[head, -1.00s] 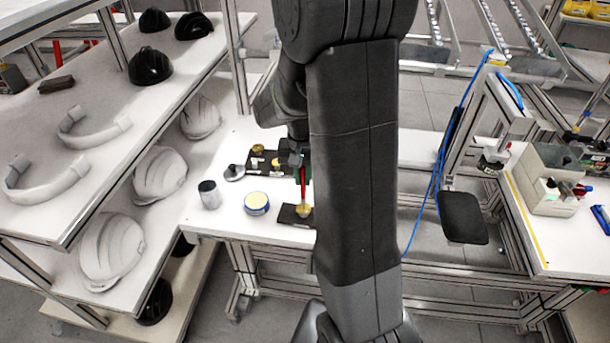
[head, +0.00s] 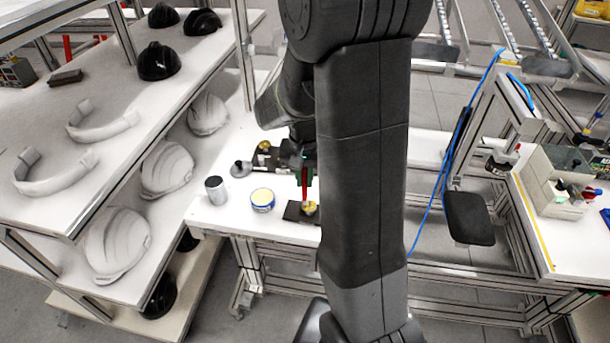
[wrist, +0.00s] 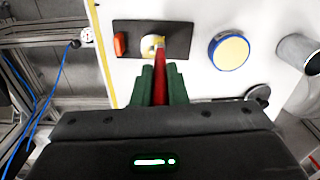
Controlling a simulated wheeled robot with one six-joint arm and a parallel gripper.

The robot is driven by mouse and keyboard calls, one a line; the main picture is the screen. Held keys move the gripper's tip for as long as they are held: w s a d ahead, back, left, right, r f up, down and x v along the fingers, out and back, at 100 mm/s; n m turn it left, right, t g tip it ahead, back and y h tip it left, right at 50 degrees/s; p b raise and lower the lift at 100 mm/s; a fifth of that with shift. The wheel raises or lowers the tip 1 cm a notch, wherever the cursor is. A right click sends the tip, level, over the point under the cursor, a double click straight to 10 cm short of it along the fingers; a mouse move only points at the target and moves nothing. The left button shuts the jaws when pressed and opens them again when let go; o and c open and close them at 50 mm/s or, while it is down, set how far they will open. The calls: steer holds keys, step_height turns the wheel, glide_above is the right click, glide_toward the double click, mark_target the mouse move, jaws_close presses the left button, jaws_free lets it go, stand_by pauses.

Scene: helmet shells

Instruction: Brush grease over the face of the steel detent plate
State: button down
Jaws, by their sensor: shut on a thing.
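My gripper (wrist: 161,78) has green fingers shut on the red handle of a brush (wrist: 159,88). The brush points down at a dark plate-like base (wrist: 183,37) on the white bench. A small round steel and yellow face (wrist: 150,42) lies on that base, at the brush's end. The bristles cannot be told apart from this face, and contact is unclear. In the head view, the red brush (head: 304,183) stands nearly upright over the dark base (head: 293,213), partly hidden by my arm. A round blue-rimmed tin (head: 262,200) with a pale yellow top stands left of it.
A grey metal cup (head: 215,190) stands left of the tin. Dark fixtures (head: 268,158) lie farther back on the bench. An orange block (wrist: 120,44) sits at one end of the dark base.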

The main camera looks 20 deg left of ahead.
steer(key=shift+s+d, duration=0.25)
steer(key=shift+s+d, duration=0.1)
steer(key=shift+d, duration=0.2)
steer(key=shift+d, duration=0.3)
stand_by(0.3)
step_height(320, 180, up, 7)
steer(key=p, duration=0.5)
stand_by(0.6)
